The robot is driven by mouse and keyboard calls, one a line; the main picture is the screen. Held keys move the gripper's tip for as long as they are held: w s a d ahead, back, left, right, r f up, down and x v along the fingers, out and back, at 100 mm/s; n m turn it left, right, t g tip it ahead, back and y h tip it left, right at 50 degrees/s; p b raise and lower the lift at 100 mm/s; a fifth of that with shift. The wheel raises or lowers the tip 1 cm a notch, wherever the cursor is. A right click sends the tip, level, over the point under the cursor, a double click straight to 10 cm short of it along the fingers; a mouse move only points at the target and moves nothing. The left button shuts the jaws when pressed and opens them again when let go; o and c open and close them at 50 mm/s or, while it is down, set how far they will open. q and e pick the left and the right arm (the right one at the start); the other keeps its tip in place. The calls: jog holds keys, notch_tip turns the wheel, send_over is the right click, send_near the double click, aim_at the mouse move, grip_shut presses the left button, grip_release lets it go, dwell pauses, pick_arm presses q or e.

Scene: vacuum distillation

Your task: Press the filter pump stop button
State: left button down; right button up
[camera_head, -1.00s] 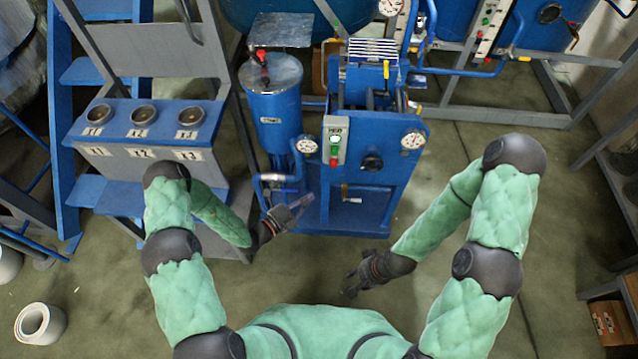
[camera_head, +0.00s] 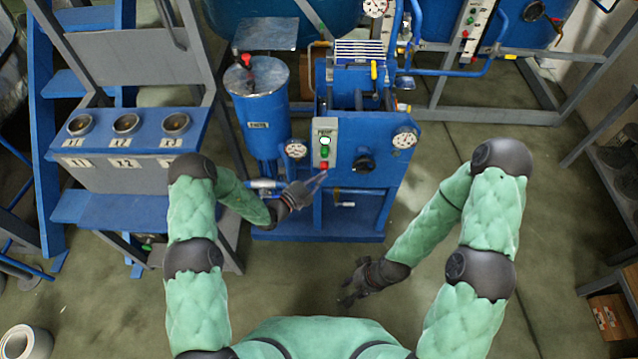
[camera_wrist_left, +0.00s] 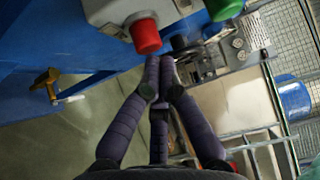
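The filter pump's grey control box (camera_head: 325,133) is on the front of the blue pump unit. It carries a red button (camera_head: 323,165) at its lower end and a green button (camera_head: 325,152) above it. My left gripper (camera_head: 322,176) is just below the red button in the head view, fingers together and empty. In the left wrist view, the red button (camera_wrist_left: 145,36) sticks out just beyond the fingertips (camera_wrist_left: 159,60). I cannot tell whether they touch it. The green button (camera_wrist_left: 222,8) is at the top. My right gripper (camera_head: 350,288) hangs empty over the floor, fingers apart.
The blue pump unit (camera_head: 395,150) carries gauges and a dark knob (camera_head: 364,161). A blue cylinder (camera_head: 262,115) stands left of it. A stand with round cups (camera_head: 125,124) is farther left. The floor around my right gripper is clear.

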pick_arm(q)
jog(key=shift+w, duration=0.15)
jog(key=shift+w+a+r, duration=0.1)
jog(key=shift+w+r, duration=0.05)
jog(key=shift+w, duration=0.9)
pick_arm(e)
jog(key=shift+s+f, duration=0.15)
pick_arm(q)
jog(key=shift+a+r, duration=0.1)
jog(key=shift+s, duration=0.3)
jog(key=s+d+p+v, duration=0.2)
jog(key=p+v, duration=0.1)
jog(key=v, duration=0.9)
jog(key=shift+s, duration=0.3)
pick_arm(e)
jog(key=r, duration=0.1)
jog(key=s+d+r, duration=0.1)
jog(key=r, duration=0.1)
jog(key=shift+s+d+r, duration=0.25)
jog(key=shift+s+d, duration=0.1)
